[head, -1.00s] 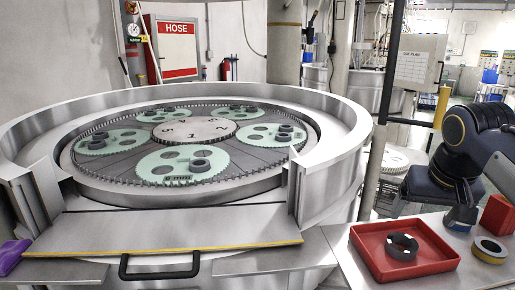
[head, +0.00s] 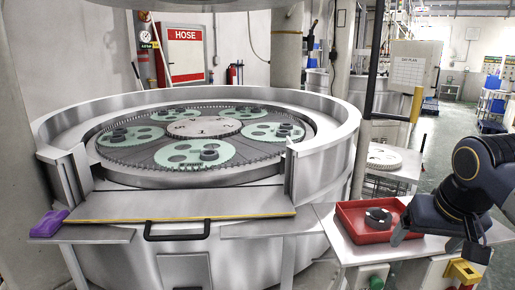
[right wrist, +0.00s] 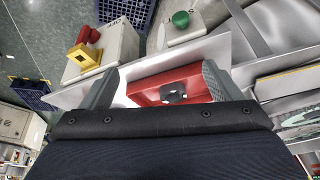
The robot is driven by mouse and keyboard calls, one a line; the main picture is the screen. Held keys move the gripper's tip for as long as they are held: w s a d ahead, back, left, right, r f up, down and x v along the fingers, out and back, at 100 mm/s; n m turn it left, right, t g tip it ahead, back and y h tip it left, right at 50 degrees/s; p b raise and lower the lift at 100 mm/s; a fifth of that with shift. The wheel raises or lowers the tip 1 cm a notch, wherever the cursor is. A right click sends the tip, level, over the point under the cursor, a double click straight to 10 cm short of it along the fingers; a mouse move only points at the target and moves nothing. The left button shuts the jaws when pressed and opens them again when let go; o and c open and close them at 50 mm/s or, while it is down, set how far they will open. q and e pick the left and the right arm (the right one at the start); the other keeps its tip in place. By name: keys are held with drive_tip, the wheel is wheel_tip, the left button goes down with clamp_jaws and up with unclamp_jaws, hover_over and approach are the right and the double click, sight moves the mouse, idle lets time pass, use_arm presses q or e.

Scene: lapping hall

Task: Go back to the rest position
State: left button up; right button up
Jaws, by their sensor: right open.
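My right gripper (head: 438,246) is at the right in the head view, beside the red tray (head: 347,226) and at the front of the side table. Its two fingers stand apart with nothing between them, as the right wrist view (right wrist: 160,72) also shows. My left gripper is not in view.
The round lapping machine (head: 337,157), with several green carriers (head: 185,155) on its plate, fills the middle and left. A purple cloth (head: 48,223) lies at its front left. A yellow block (head: 464,271) and a green button (head: 376,283) are on the table's front side. Floor shows at the right.

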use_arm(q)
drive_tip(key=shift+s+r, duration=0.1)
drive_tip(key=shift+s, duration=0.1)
use_arm(e)
drive_tip(key=s+a+f+n+y, duration=0.1)
drive_tip(key=s+a+f+y, duration=0.1)
drive_tip(key=s+a+f, duration=0.4)
drive_tip(key=s+a+f+t+y, duration=0.1)
drive_tip(key=s+a+f+y, duration=0.1)
drive_tip(key=s+a+f, duration=0.5)
wheel_tip(320, 180, down, 6)
drive_tip(key=shift+s+a+r+n+y, duration=0.3)
drive_tip(key=shift+s+n+y, duration=0.1)
drive_tip(key=shift+s, duration=0.65)
